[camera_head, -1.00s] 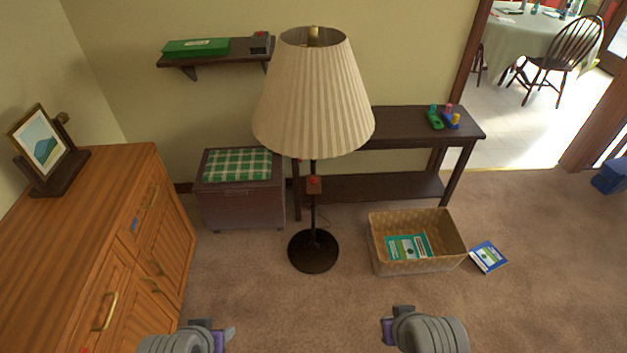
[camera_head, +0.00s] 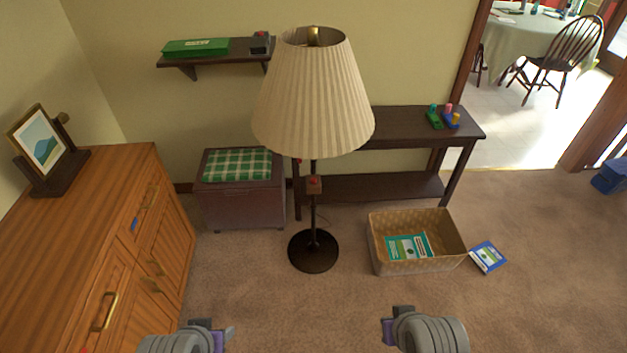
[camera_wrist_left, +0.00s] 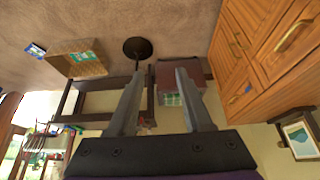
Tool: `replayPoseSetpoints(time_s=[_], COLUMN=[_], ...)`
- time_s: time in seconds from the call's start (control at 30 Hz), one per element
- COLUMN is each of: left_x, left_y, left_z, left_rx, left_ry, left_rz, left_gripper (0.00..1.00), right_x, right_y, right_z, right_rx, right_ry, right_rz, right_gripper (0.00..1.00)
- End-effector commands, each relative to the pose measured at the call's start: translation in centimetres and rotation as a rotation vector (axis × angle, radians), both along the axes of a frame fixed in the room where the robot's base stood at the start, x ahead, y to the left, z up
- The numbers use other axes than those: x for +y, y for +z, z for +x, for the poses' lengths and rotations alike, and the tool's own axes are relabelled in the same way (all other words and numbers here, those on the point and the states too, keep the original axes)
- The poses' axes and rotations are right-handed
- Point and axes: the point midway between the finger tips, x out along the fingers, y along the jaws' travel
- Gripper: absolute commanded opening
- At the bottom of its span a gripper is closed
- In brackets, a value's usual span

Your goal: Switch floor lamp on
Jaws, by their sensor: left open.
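The floor lamp stands upright ahead of me, with a pleated cream shade (camera_head: 313,95), a dark pole and a round dark base (camera_head: 313,251). A small brown box with a red button, the switch (camera_head: 314,185), sits on the pole below the shade. The lamp base (camera_wrist_left: 137,47) also shows in the left wrist view. My left gripper (camera_head: 229,337) is at the bottom of the head view, well short of the lamp. In the left wrist view its two fingers (camera_wrist_left: 157,92) are apart with nothing held. My right gripper (camera_head: 386,331) is at the bottom, its fingers mostly hidden.
A wooden cabinet (camera_head: 85,225) with a picture frame (camera_head: 40,145) stands at left. A chest (camera_head: 243,203) with a green checked cushion and a dark console table (camera_head: 400,128) stand behind the lamp. A wicker basket (camera_head: 420,265) and a book (camera_head: 488,257) lie right. Carpet before the lamp is clear.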

Motion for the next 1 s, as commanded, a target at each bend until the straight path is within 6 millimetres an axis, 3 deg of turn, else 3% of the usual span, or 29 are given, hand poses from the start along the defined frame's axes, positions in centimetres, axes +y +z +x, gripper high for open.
replayPoseSetpoints(time_s=[0.23, 0.5, 1.0], left_x=[0.0, 0.0, 0.0], left_y=[0.0, 0.0, 0.0], left_z=[0.0, 0.0, 0.0], left_rx=[0.0, 0.0, 0.0], left_ry=[0.0, 0.0, 0.0], left_rz=[0.0, 0.0, 0.0], left_gripper=[0.48, 0.0, 0.0], right_x=[0.0, 0.0, 0.0], right_y=[0.0, 0.0, 0.0], right_z=[0.0, 0.0, 0.0], right_rx=[0.0, 0.0, 0.0], right_ry=[0.0, 0.0, 0.0], right_rz=[0.0, 0.0, 0.0], right_gripper=[0.0, 0.0, 0.0])
